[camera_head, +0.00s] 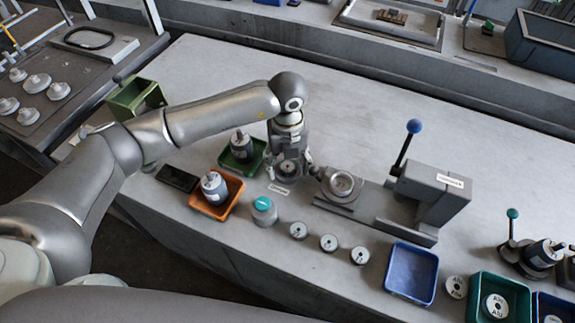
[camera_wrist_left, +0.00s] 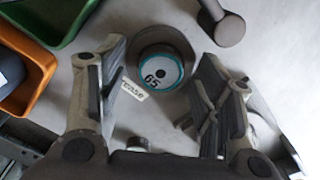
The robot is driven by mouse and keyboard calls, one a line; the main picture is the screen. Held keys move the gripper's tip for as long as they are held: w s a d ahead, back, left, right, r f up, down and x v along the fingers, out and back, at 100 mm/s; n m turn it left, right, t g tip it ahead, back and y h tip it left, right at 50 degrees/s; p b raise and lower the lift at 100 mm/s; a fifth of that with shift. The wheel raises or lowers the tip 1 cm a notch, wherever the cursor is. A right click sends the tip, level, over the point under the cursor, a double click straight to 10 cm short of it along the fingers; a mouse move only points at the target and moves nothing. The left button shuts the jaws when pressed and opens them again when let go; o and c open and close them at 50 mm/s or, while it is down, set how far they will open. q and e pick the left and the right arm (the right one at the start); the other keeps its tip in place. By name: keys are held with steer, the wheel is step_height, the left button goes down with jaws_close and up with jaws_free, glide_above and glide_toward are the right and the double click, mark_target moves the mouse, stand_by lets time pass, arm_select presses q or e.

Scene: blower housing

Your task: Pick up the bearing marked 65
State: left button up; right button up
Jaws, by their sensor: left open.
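The bearing marked 65 (camera_wrist_left: 156,78) shows in the left wrist view as a pale disc with a teal rim, its number facing up. It sits in or on a round grey cup (camera_wrist_left: 148,40) beside a white label that partly reads "ease". My left gripper (camera_wrist_left: 160,92) is open, with one finger on each side of the bearing and visible gaps between. In the head view my left gripper (camera_head: 290,153) points down over a round part (camera_head: 289,168) near the label, partly hiding it. My right gripper is not in view.
A green tray (camera_head: 231,167) and an orange tray (camera_head: 236,201) with motors stand left of the gripper. A teal-topped can (camera_head: 264,216) and several small discs (camera_head: 328,243) lie in front. A press (camera_head: 430,195) with a blue-knobbed lever and a blue tray (camera_head: 411,291) stand to the right.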

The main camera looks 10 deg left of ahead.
arm_select(q)
steer(key=shift+c, duration=0.3)
steer(key=c, duration=1.1)
steer(key=shift+r, duration=0.15)
